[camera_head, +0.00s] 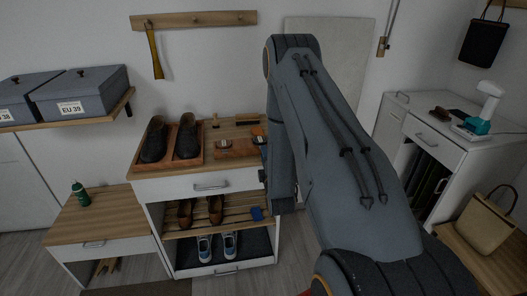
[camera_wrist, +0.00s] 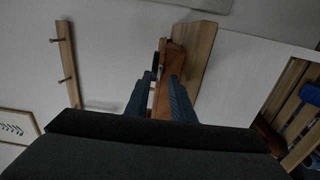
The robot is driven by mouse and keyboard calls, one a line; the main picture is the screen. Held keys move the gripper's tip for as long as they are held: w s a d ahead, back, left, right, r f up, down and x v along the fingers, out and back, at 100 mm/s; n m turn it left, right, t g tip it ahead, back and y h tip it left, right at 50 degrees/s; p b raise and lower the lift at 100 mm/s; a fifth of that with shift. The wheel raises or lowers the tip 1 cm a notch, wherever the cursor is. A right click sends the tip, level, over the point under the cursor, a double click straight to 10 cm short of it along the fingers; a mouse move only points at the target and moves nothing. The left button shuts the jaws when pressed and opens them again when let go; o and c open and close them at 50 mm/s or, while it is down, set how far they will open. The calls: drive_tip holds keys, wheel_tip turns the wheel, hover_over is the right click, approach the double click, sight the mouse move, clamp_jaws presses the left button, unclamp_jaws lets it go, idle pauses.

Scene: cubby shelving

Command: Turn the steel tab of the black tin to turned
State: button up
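A small dark round tin (camera_head: 223,142) sits on a brown wooden tray (camera_head: 236,153) on top of the white shoe cabinet; I take it for the black tin, but its steel tab is too small to make out. In the wrist view, a dark rounded edge (camera_wrist: 155,65) shows near the fingertips, beside the brown tray (camera_wrist: 177,60); I cannot tell if it is the same tin. My gripper (camera_wrist: 160,77) is open, its two blue-grey fingers apart, with the tray's edge showing beyond the gap. In the head view my own arm hides the gripper.
Black shoes (camera_head: 188,138) stand on the cabinet left of the tray. An orange-topped item (camera_head: 258,131) lies at the tray's right, partly behind my arm. The cabinet's lower shelves hold brown shoes (camera_head: 215,209) and sneakers (camera_head: 229,245). A lower wooden bench (camera_head: 98,216) stands at left.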

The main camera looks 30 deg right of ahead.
drive_tip(key=shift+x, duration=1.2)
clamp_jaws()
